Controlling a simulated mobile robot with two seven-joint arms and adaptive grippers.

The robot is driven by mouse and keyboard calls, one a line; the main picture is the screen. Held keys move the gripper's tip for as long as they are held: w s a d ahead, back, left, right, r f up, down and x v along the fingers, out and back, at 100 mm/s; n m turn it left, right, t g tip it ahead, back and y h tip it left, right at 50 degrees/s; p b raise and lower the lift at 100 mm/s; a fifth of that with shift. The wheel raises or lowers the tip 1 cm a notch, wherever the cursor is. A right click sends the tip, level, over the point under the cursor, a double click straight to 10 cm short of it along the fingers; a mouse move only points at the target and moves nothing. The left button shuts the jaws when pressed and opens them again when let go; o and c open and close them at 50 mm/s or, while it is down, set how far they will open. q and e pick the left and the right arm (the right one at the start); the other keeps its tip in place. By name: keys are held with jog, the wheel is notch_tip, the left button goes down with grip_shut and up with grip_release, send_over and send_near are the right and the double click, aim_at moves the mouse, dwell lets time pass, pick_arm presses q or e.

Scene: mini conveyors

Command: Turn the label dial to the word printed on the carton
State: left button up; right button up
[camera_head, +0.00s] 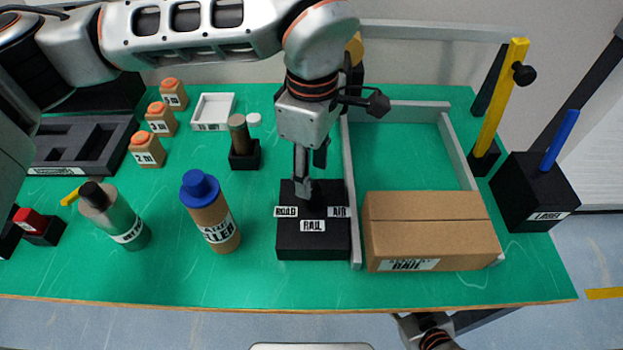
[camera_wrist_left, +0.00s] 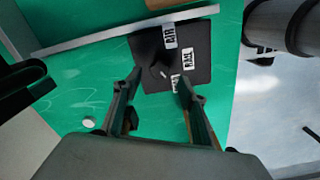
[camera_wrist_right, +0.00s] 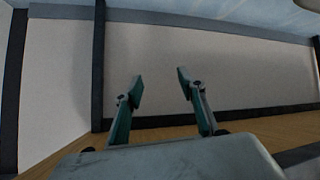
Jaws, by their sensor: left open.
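The label dial is a black box (camera_head: 312,245) near the middle of the table. It has ROAD at the left, RAIL at the front and AIR at the right. It also shows in the left wrist view (camera_wrist_left: 202,70). My left gripper (camera_head: 309,178) is open, pointing down over the dial top, its fingers apart on both sides of the dark knob area (camera_wrist_left: 158,66). I cannot tell whether they touch it or where it points. The brown carton (camera_head: 425,222) lies right of the dial, its front label reading RAIL. My right gripper (camera_wrist_right: 158,88) is open and empty.
Grey rails (camera_head: 354,215) run between dial and carton. A black LABEL box (camera_head: 535,190) with a blue stick and a yellow post (camera_head: 502,95) stand right. Free green table lies at the front.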

aim_at(317, 192)
pick_arm(q)
notch_tip(317, 192, down, 3)
jog(key=shift+f, duration=0.4)
jog(key=c, duration=1.1)
pick_arm(e)
jog(key=shift+w+r, duration=0.2)
jog(key=shift+w, duration=0.35)
jog(key=shift+s, duration=0.15)
